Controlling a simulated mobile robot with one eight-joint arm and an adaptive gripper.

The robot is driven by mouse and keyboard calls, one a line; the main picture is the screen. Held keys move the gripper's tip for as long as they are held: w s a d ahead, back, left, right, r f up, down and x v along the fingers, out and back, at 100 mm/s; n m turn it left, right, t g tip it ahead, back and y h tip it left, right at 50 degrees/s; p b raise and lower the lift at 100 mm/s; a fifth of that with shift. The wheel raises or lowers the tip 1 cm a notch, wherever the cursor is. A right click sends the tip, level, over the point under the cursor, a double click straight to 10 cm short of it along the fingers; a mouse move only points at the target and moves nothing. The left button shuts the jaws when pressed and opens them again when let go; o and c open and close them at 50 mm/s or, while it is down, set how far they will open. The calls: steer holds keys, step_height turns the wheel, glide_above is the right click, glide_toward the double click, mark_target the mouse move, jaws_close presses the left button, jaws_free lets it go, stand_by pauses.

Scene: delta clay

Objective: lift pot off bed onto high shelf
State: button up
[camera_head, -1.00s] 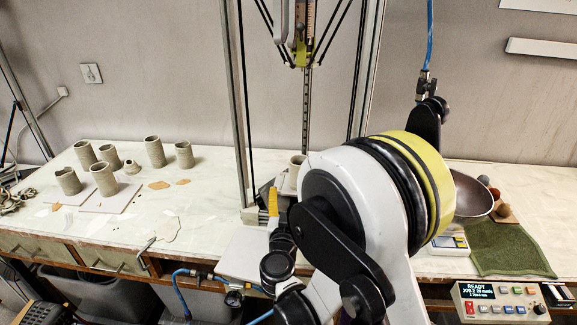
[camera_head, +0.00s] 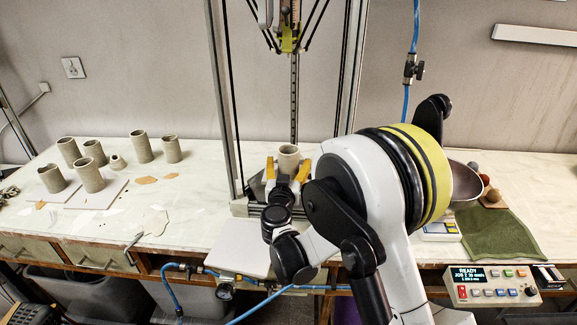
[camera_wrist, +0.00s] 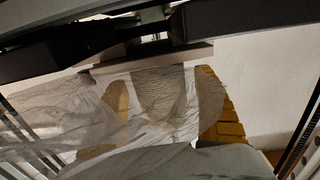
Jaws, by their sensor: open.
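A grey clay pot (camera_head: 289,158) stands upright within the frame of the delta printer. My gripper (camera_head: 287,170) is open, with one yellow-padded finger on each side of the pot in the head view. In the wrist view the ribbed pot (camera_wrist: 166,97) shows between the two fingers (camera_wrist: 168,108). I cannot tell whether either finger touches it. The printer bed under the pot is mostly hidden by my gripper and arm. A narrow white ledge (camera_head: 541,35) is on the wall at upper right; I cannot tell if it is the high shelf.
The printer's uprights (camera_head: 221,100) stand close around the pot, and its print head (camera_head: 288,38) hangs above. Several clay cylinders (camera_head: 140,147) stand on the table at left. A bowl (camera_head: 463,180), green cloth (camera_head: 500,235) and control box (camera_head: 492,287) are at right.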

steer(key=c, duration=1.3)
steer(key=shift+c, duration=0.2)
